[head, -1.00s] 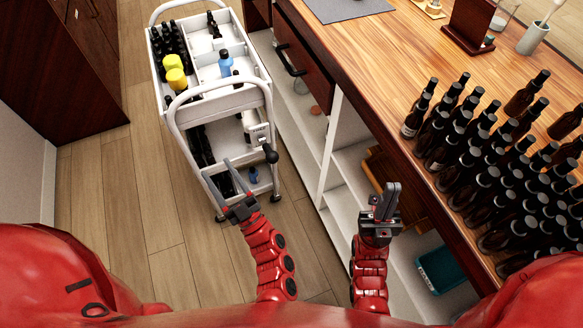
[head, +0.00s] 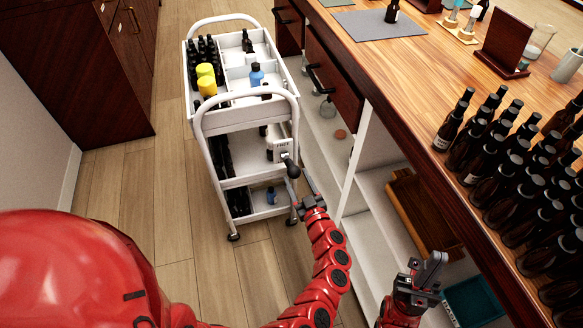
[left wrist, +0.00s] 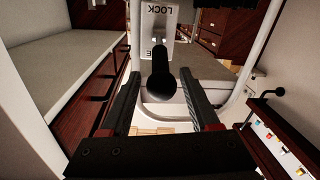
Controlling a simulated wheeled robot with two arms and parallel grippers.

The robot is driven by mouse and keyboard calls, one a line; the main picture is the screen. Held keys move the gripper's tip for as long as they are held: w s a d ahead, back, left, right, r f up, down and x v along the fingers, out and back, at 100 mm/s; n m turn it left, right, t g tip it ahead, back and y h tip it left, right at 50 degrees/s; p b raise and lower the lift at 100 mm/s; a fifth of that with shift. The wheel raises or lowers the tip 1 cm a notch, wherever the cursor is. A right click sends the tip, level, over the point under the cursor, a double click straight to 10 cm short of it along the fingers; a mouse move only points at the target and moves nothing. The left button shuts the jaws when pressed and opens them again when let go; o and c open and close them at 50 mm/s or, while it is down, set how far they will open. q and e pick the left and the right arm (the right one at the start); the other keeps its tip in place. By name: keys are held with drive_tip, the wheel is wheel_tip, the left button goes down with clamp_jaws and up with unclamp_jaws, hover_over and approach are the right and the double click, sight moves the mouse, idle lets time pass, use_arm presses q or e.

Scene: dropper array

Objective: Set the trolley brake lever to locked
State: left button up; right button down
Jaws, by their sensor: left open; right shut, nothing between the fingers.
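The white trolley (head: 240,115) stands on the floor beside the counter. Its brake lever has a black knob (head: 291,168) and sits on a pale label plate (head: 281,149) at the near right upright. In the left wrist view the plate (left wrist: 158,22) reads LOCK, upside down, with the end of another word below it. The knob (left wrist: 160,88) points toward the camera, between my open left fingers, with gaps on both sides. My left gripper (head: 307,188) is just below the knob in the head view. My right gripper (head: 430,268) is shut and empty, near the counter front.
Several dark bottles (head: 505,150) crowd the wooden counter (head: 400,75). Open white shelves and a drawer (head: 333,78) lie close to the trolley's right. The trolley carries bottles and yellow-capped containers (head: 206,82). Wooden floor (head: 150,200) is free on the left.

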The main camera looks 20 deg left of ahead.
sight(291, 166)
use_arm(q)
drive_tip(key=x, duration=0.5)
drive_tip(key=shift+w+a, duration=0.15)
clamp_jaws()
idle(1.3)
